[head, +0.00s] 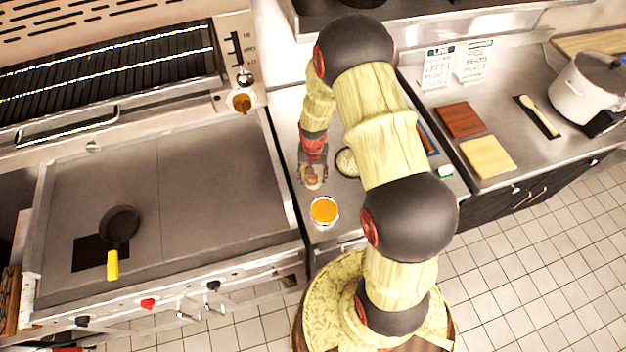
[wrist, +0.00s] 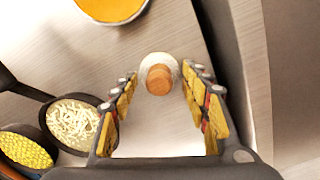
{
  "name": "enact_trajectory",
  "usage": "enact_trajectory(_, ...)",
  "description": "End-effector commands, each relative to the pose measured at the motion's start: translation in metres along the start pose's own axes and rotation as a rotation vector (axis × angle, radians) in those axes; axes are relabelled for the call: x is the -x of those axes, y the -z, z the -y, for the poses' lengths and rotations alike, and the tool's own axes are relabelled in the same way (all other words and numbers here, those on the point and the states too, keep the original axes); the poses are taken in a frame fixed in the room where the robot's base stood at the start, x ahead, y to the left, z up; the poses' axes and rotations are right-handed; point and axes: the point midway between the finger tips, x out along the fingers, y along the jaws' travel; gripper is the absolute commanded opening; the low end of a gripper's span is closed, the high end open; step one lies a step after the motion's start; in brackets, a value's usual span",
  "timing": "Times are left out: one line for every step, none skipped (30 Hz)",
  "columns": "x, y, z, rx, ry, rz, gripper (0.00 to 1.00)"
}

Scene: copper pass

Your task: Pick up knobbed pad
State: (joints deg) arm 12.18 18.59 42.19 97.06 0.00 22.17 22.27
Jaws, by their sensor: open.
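The knobbed pad (wrist: 158,72) shows in the wrist view as a small pale round base with an orange-brown wooden knob on top. It stands on the steel counter (head: 286,110), ahead of my palm and between the fingertips of my gripper (wrist: 161,80). The fingers are open, with a visible gap on each side of the knob. I cannot tell how far the fingertips are above the counter. In the head view my gripper (head: 312,177) points down at the counter, and a bit of the brown knob shows between its fingers.
A container of orange contents (head: 324,210) stands close to my gripper, toward the front. A bowl of pale shreds (wrist: 74,123) and a bowl of yellow bits (wrist: 25,150) are at left in the wrist view. The griddle (head: 190,190) with a black pan (head: 119,224) lies left.

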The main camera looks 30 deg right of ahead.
Motion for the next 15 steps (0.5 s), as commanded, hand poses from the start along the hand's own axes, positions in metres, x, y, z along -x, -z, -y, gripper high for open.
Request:
enact_trajectory(-0.0025,-0.0002,-0.0001,0.000,0.000,0.000,0.46)
enact_trajectory(-0.0033,-0.0001,0.0000,0.000,0.000,0.000,0.46)
enact_trajectory(-0.0037,0.0000,0.0000,0.000,0.000,-0.001,0.46)
enact_trajectory(-0.0038,0.0000,0.0000,0.000,0.000,-0.001,0.46)
enact_trajectory(-0.0037,0.0000,0.0000,0.000,0.000,-0.001,0.46)
enact_trajectory(-0.0036,0.0000,0.0000,0.000,0.000,-0.001,0.46)
enact_trajectory(-0.0036,0.0000,0.0000,0.000,0.000,-0.001,0.46)
enact_trajectory(-0.0036,0.0000,0.0000,0.000,0.000,-0.001,0.46)
enact_trajectory(-0.0035,-0.0001,0.0000,0.001,0.000,0.000,0.45)
enact_trajectory(-0.0035,-0.0001,0.0000,0.001,0.000,0.000,0.43)
enact_trajectory(-0.0035,-0.0001,0.0000,0.000,0.000,0.000,0.41)
enact_trajectory(-0.0035,-0.0001,0.0000,0.000,0.000,0.000,0.39)
enact_trajectory(-0.0035,-0.0001,0.0000,0.001,0.000,0.000,0.37)
enact_trajectory(-0.0034,-0.0001,0.0000,0.001,0.000,0.000,0.35)
enact_trajectory(-0.0034,-0.0001,0.0000,0.001,0.000,0.000,0.33)
